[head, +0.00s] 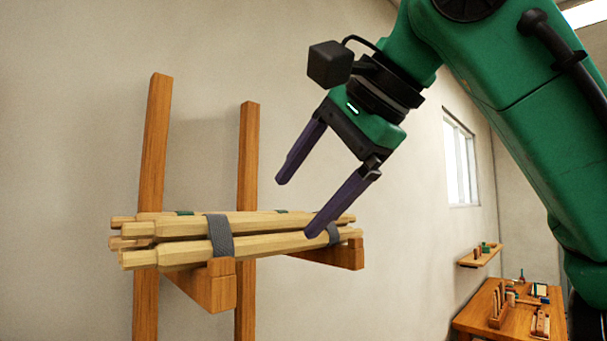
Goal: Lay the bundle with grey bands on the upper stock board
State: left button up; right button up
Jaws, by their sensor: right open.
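The bundle with grey bands (222,236) is a set of pale wooden poles. It lies level across two wooden bracket arms (212,287) of a wall rack. Green bands (183,213) show behind it, on poles at the back; whether these are a second bundle is hard to tell. Any flat board under the poles is hidden, so I cannot tell which part is the upper stock board. My right gripper (298,207) is open and empty. Its fingers point down and left above the bundle, and one fingertip overlaps the bundle's right part in the picture. My left gripper is not in view.
Two upright wooden posts (156,140) rise behind the poles against a plain wall. At the lower right are a small wall shelf (482,257) and a workbench (470,318) with small items. The space left of the rack is clear.

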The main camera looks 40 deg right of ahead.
aim_at(280, 215)
jog(key=shift+s+d+f, duration=0.1)
jog(key=shift+d+f, duration=0.2)
jog(key=shift+f, duration=0.4)
jog(key=x, duration=0.4)
jog(key=a+b+x, duration=0.1)
jog(key=x, duration=0.1)
jog(key=shift+w+a+r, duration=0.1)
jog(key=shift+w+r, duration=0.15)
jog(key=shift+w, duration=0.2)
jog(key=shift+w+f, duration=0.15)
jog(key=shift+w, duration=0.1)
jog(key=shift+d, duration=0.25)
jog(key=shift+s+d, duration=0.1)
jog(key=shift+s, duration=0.25)
jog(key=shift+c, duration=0.3)
jog(key=shift+w, duration=0.2)
grip_shut()
jog(key=shift+r+p, duration=0.35)
jog(key=shift+r, duration=3.25)
pick_arm(q)
jog(key=shift+s, duration=0.5)
